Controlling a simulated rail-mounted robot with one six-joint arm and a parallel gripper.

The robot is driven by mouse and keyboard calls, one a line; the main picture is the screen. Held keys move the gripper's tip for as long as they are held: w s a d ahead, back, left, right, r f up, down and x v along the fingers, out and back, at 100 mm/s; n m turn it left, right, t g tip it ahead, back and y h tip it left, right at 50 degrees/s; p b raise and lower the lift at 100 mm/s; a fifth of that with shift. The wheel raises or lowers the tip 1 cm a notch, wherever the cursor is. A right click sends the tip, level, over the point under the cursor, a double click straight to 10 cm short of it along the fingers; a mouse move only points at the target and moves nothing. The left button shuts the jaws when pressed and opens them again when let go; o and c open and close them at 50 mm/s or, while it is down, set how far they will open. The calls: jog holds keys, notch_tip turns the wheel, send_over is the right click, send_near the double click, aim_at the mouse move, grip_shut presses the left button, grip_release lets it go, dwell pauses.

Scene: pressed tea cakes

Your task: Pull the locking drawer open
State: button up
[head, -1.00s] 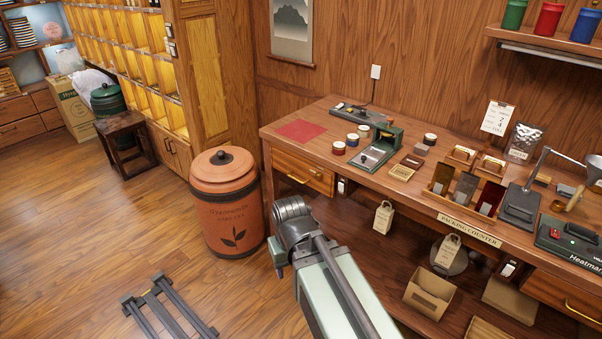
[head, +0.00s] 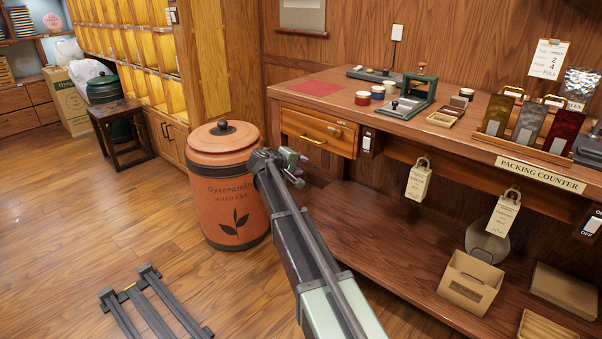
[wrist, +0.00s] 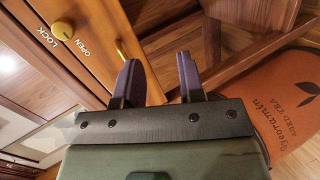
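The locking drawer (head: 300,122) is under the left end of the packing counter and looks shut. It has a thin brass handle (head: 312,140) and a round brass lock knob (head: 336,131). In the wrist view the knob (wrist: 62,30) sits beside the words LOCK and OPEN; which one it points to I cannot tell. My gripper (head: 298,167) is just below and in front of the drawer. In the wrist view its two fingers (wrist: 161,78) are apart with nothing between them. A small brass piece, likely the handle (wrist: 121,47), shows partly hidden by the left finger.
An orange tea bin (head: 228,190) stands close to the left of my gripper. The counter top (head: 330,80) carries a press, small tins and sample cards. A switch (head: 367,142) is right of the drawer. Hanging tags (head: 419,183) and a cardboard box (head: 470,282) are further right.

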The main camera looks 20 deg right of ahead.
aim_at(314, 141)
jog(key=w+r+n+t+h+p, duration=0.1)
jog(key=w+r+n+t+h, duration=0.1)
jog(key=w+r, duration=0.3)
jog(key=b+x, duration=0.2)
jog(key=x, duration=0.8)
jog(key=shift+w+d+f, duration=0.1)
jog(key=shift+d+f, duration=0.15)
jog(key=shift+d, duration=0.1)
jog(key=shift+c, duration=0.2)
grip_shut()
